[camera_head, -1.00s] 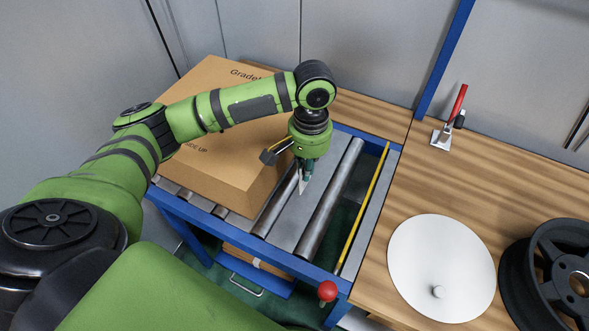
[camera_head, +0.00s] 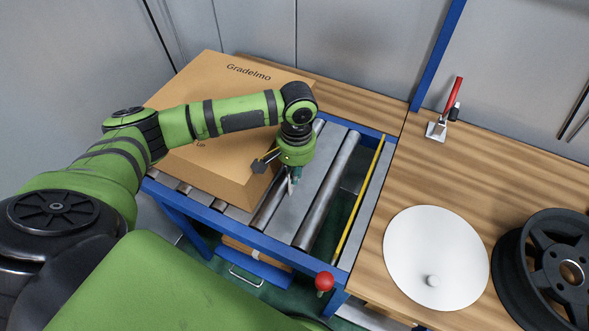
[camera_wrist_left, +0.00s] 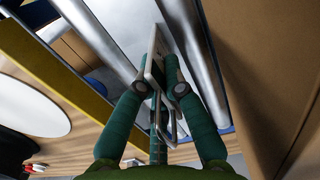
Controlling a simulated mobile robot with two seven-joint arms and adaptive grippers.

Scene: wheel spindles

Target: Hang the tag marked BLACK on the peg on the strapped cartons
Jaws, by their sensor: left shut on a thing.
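My left gripper (camera_head: 295,178) is shut on a thin white tag (camera_head: 290,187), above the roller conveyor and close to the carton's right side. In the left wrist view, the fingertips (camera_wrist_left: 158,82) pinch the tag (camera_wrist_left: 154,55), seen nearly edge-on. No lettering on it can be read. A large brown carton (camera_head: 205,90) printed "Gradelmo" sits on the conveyor, partly behind my left arm. I see no strap on it. The peg cannot be made out in either view. My right gripper is not in view.
The blue-framed conveyor (camera_head: 213,219) has bare rollers right of the carton and a red knob (camera_head: 324,281) at its front corner. The wooden bench (camera_head: 480,180) holds a white disc (camera_head: 435,257), a black wheel (camera_head: 545,270) and a red-handled clamp (camera_head: 448,112). Brown material lies below the conveyor.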

